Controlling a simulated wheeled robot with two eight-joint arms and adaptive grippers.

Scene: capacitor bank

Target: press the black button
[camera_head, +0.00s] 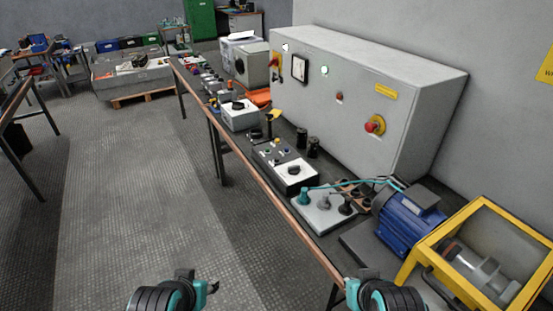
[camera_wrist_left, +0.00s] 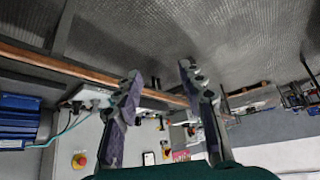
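I cannot single out a black button for certain. Dark round controls show in the head view: a black knob (camera_head: 294,169) on the near control box and another black knob (camera_head: 238,105) on the white box farther back. My left gripper (camera_wrist_left: 160,70) is open and empty in the left wrist view, its two fingers apart, with the bench edge and cabinet beyond. In the head view the left arm's end (camera_head: 165,296) is at the bottom, left of the bench and clear of it. The right arm's end (camera_head: 380,294) is at the bottom right; its fingers are not clearly visible.
A grey cabinet (camera_head: 350,65) on the bench carries a red emergency stop (camera_head: 375,125), a gauge (camera_head: 299,68) and small lamps. A blue motor (camera_head: 407,222) and yellow guard frame (camera_head: 478,212) stand at the near right. The floor (camera_head: 130,180) left of the bench is clear.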

